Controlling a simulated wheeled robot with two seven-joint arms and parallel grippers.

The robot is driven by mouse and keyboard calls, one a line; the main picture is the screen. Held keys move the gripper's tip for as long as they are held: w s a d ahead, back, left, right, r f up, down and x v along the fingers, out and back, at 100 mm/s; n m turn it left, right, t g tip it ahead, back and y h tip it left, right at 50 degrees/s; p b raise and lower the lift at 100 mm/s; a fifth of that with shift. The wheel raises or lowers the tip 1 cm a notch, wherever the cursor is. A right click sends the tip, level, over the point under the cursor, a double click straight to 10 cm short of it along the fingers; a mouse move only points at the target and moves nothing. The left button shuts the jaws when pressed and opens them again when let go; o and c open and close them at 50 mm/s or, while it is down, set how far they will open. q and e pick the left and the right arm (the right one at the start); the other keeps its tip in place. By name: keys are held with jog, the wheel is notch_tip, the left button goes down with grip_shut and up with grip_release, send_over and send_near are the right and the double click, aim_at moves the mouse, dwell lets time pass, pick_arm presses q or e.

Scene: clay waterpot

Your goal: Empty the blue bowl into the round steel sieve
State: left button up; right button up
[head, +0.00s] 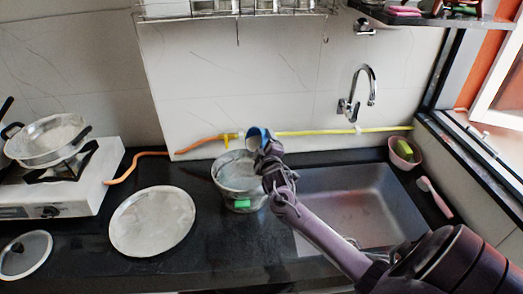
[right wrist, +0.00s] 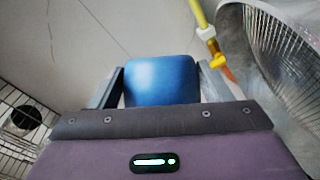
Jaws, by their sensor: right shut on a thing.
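The blue bowl (head: 254,139) is held in my right gripper (head: 266,155), above the back right rim of the round steel sieve (head: 235,170). The bowl looks tilted, with its opening toward the left; its contents cannot be made out. In the right wrist view the blue bowl (right wrist: 162,82) sits between the two fingers, and the sieve's wire mesh (right wrist: 268,45) shows close by at the right. The sieve stands on the dark counter, left of the sink. My left gripper is out of view.
A green block (head: 242,204) shows at the sieve's front. A round metal lid or tray (head: 152,222) lies to the left. A stove with a pan (head: 46,138) is farther left. The sink (head: 350,205) and faucet (head: 358,95) are to the right. Hoses run along the wall.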

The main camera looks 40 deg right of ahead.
dwell(0.3)
jog(key=shift+a+n+b, duration=0.1)
jog(key=shift+n+b, duration=0.25)
jog(key=shift+n, duration=0.25)
jog(key=shift+r, duration=0.1)
jog(key=shift+a+n+t+b, duration=0.15)
jog(key=shift+n+t+b, duration=0.15)
jog(key=shift+n+t, duration=0.15)
jog(key=shift+r, duration=0.1)
jog(key=shift+a+n+h, duration=0.1)
jog(key=shift+n+h, duration=0.2)
jog(key=shift+n, duration=0.05)
jog(key=shift+a+r+n+t, duration=0.1)
jog(key=shift+r+n+t, duration=0.15)
jog(key=shift+n, duration=0.25)
dwell(0.5)
jog(key=shift+a+r+n+b, duration=0.15)
jog(key=shift+a+n+b, duration=0.15)
jog(key=shift+n, duration=0.3)
